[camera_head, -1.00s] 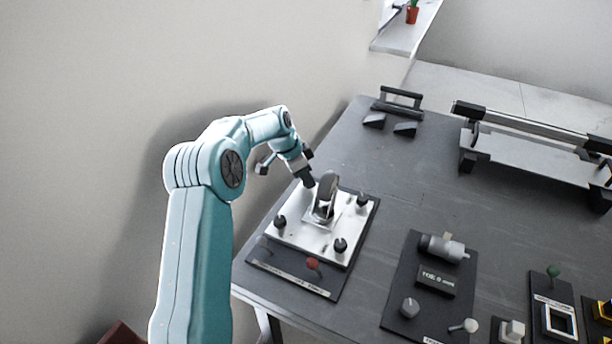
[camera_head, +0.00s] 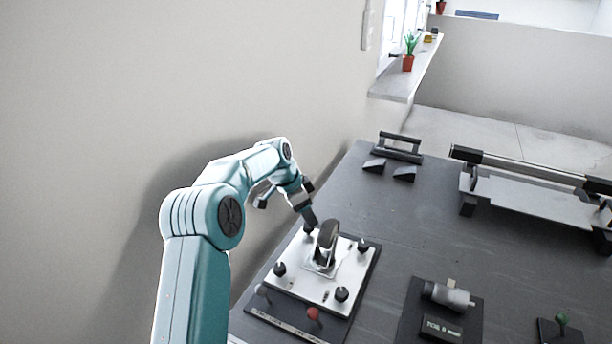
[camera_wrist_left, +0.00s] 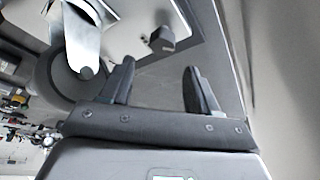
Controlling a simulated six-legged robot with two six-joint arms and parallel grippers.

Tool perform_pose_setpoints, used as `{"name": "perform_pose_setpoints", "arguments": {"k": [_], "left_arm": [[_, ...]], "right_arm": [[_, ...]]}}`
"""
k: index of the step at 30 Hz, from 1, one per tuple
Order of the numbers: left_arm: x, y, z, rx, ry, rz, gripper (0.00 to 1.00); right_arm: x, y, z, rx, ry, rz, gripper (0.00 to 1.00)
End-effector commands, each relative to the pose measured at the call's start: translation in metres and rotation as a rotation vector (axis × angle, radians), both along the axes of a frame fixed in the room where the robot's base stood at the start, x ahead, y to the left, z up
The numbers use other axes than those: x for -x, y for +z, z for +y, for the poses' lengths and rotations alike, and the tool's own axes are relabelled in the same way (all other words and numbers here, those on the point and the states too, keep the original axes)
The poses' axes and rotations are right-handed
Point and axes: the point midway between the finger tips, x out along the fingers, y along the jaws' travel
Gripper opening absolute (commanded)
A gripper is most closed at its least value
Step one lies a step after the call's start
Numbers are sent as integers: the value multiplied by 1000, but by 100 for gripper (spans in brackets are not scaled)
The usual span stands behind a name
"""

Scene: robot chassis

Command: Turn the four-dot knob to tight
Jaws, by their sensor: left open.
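A bright metal plate (camera_head: 300,282) on a dark base carries black knobs near its corners: a near-left knob (camera_head: 279,269), a near-right knob (camera_head: 341,293) and a far-right knob (camera_head: 363,245). A shiny upright part stands in its middle (camera_head: 327,240). My left gripper (camera_head: 309,220) points down over the far-left corner, where its fingers mostly cover another knob. In the left wrist view, my open left gripper (camera_wrist_left: 160,66) has a dark knob (camera_wrist_left: 162,40) ahead of the gap between its fingers, apart from them. Dot marks are too small to read. My right gripper is not in view.
A grey cylinder device (camera_head: 447,295) lies to the right. The wall is close on the left.

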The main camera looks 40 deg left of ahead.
Motion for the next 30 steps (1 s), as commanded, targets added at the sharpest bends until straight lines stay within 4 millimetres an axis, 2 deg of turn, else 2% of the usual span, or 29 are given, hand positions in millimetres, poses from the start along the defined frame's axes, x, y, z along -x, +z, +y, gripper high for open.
{"name": "perform_pose_setpoints", "arguments": {"k": [1, 9, 16, 21, 30], "left_arm": [[-1, 16, 0, -3, -1, -6, 61], [-1, 93, 0, -3, 0, -5, 61], [0, 142, 0, -1, -1, -1, 61], [0, 157, 0, -1, -1, 1, 61], [0, 159, 0, -1, -1, 1, 61]], "right_arm": [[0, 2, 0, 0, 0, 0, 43], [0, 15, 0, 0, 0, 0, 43], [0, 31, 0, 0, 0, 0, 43], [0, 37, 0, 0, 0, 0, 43], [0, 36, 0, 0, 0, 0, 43]]}}
